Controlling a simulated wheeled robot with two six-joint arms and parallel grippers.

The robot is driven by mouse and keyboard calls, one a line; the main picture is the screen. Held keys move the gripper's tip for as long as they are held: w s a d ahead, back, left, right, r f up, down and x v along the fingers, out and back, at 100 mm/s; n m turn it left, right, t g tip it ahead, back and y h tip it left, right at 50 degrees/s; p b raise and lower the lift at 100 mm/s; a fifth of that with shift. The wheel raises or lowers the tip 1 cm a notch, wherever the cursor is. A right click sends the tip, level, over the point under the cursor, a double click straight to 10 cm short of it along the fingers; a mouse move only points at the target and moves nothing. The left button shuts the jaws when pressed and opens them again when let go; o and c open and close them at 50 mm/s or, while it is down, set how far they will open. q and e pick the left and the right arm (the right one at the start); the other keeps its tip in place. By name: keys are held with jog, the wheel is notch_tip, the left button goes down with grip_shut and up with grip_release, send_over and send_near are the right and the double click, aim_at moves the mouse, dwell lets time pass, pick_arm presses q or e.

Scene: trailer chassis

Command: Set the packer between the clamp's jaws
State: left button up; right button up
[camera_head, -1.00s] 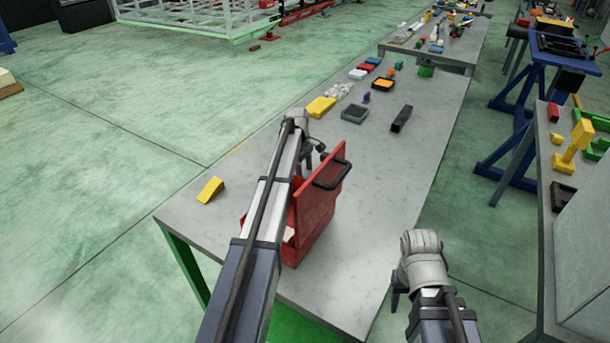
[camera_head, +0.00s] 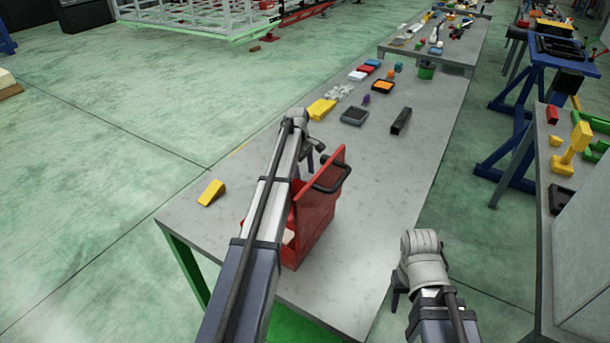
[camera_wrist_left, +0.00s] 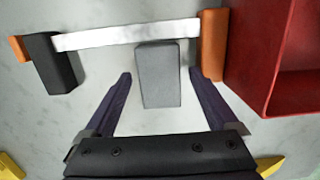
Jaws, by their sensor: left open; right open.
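In the left wrist view the clamp shows as a pale bar (camera_wrist_left: 125,36) with a black jaw (camera_wrist_left: 50,64) at its left and an orange jaw (camera_wrist_left: 213,45) at its right. The packer, a plain grey block (camera_wrist_left: 158,88), lies between the two jaws, apart from both in the picture, its far end at the bar. My left gripper (camera_wrist_left: 158,73) is open, one finger on each side of the packer, with gaps visible. In the head view my left gripper (camera_head: 311,163) mostly hides behind its arm and the clamp is not visible. My right gripper (camera_head: 398,299) is open, off the table's right edge.
A red box with a black handle (camera_head: 319,215) stands beside my left arm; its red wall (camera_wrist_left: 268,50) is close right of the clamp. A yellow wedge (camera_head: 211,192) lies left. A black block (camera_head: 401,121) and a dark tray (camera_head: 354,116) lie further back. The table's right side is clear.

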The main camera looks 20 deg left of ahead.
notch_tip(320, 180, up, 11)
jog(key=p, duration=1)
